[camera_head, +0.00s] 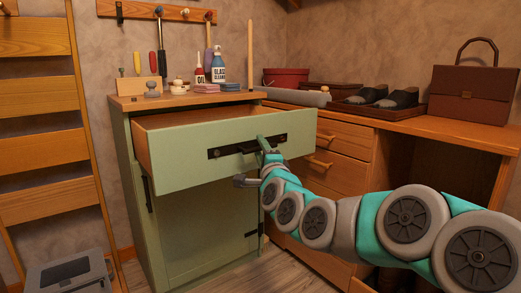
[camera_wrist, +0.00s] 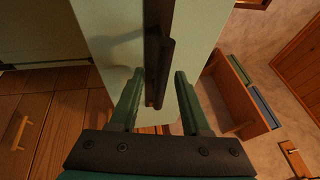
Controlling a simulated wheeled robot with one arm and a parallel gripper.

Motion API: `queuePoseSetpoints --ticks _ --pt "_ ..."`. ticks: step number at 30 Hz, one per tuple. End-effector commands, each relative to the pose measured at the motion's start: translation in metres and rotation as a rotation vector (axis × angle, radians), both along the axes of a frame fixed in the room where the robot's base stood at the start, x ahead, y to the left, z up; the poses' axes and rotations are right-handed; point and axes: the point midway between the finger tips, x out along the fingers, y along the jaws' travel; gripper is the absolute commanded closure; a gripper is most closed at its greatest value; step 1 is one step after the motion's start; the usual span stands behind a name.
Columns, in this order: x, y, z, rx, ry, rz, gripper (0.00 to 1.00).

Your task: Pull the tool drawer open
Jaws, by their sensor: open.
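The tool drawer (camera_head: 180,155) is the green top drawer of a green cabinet (camera_head: 205,225). It stands pulled out, with part of its wooden inside showing. Its front has a dark handle (camera_head: 228,151), and a dark bar handle (camera_wrist: 157,60) also shows in the wrist view. My gripper (camera_head: 262,143) is at the right part of the handle. In the wrist view my gripper (camera_wrist: 158,76) is open, with one finger on each side of the handle. I cannot tell whether either finger touches it. The drawer's contents are mostly hidden.
Bottles (camera_head: 218,66), sponges and tools stand on the cabinet top. A wooden desk (camera_head: 440,125) with drawers, slippers (camera_head: 388,97) and a brown bag (camera_head: 473,90) is to the right. A wooden ladder (camera_head: 42,95) leans at left, above a grey box (camera_head: 70,272).

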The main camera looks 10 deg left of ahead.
Motion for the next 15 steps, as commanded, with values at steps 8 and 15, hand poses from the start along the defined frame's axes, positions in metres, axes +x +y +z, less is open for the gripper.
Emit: queuePoseSetpoints --ticks 8,15 --pt "-0.028 -0.014 -0.006 0.000 0.004 0.002 0.53" --pt "-0.054 -0.028 -0.011 0.000 0.001 0.000 0.53"
